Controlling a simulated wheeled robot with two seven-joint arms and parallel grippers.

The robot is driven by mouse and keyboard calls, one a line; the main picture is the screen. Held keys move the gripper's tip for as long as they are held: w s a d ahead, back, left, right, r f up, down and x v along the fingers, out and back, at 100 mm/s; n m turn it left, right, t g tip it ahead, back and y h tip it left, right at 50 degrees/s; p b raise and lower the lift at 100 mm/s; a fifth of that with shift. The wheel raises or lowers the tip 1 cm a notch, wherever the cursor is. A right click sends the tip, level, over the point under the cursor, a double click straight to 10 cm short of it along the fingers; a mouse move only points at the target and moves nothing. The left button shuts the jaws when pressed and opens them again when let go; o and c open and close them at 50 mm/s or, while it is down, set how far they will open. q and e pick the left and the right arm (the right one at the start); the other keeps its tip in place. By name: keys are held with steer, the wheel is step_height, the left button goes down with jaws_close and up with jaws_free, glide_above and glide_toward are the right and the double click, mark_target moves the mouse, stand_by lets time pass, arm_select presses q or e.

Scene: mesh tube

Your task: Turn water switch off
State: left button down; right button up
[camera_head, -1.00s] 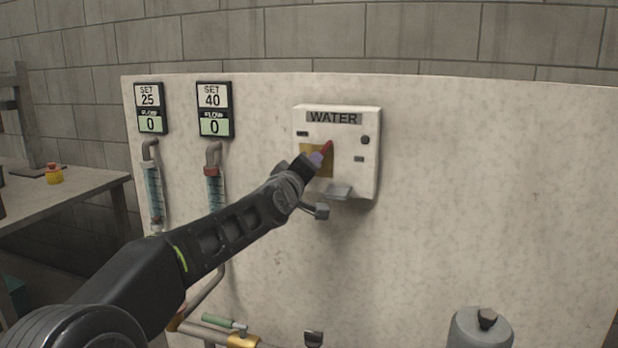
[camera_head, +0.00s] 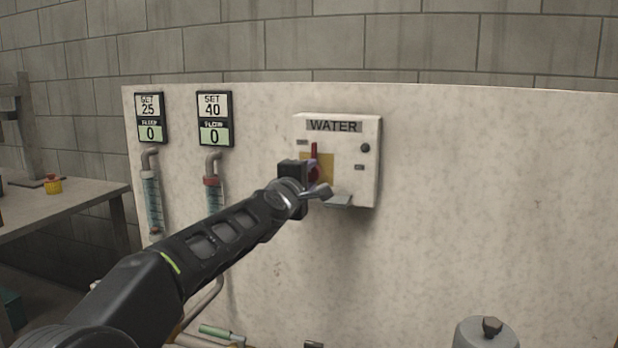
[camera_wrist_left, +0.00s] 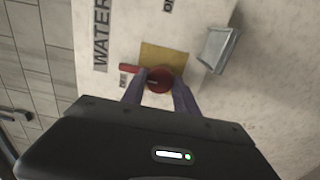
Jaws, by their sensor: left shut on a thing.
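The white WATER switch box (camera_head: 369,178) is on the pale panel, with a yellow plate (camera_head: 328,161) on its front. The red switch handle (camera_head: 314,150) points straight up in the head view, partly hidden behind my left gripper (camera_head: 311,174). In the left wrist view, the round red knob (camera_wrist_left: 160,79) sits between the two purple fingers of my left gripper (camera_wrist_left: 158,88), with its handle reaching left toward the WATER label. The gripper is shut on the knob. My right gripper is not in view.
Two displays reading SET 25 (camera_head: 151,117) and SET 40 (camera_head: 215,118) hang left of the box, above tubes. A grey cylinder (camera_head: 484,335) stands at lower right. The panel right of the box is clear.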

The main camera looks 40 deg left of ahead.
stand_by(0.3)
arm_select(q)
steer(key=c, duration=0.9)
jaws_free()
steer(key=shift+c, duration=0.2)
steer(key=v, duration=0.7)
steer(key=shift+s+p, duration=0.3)
steer(key=shift+s, duration=0.1)
steer(key=shift+d, duration=0.1)
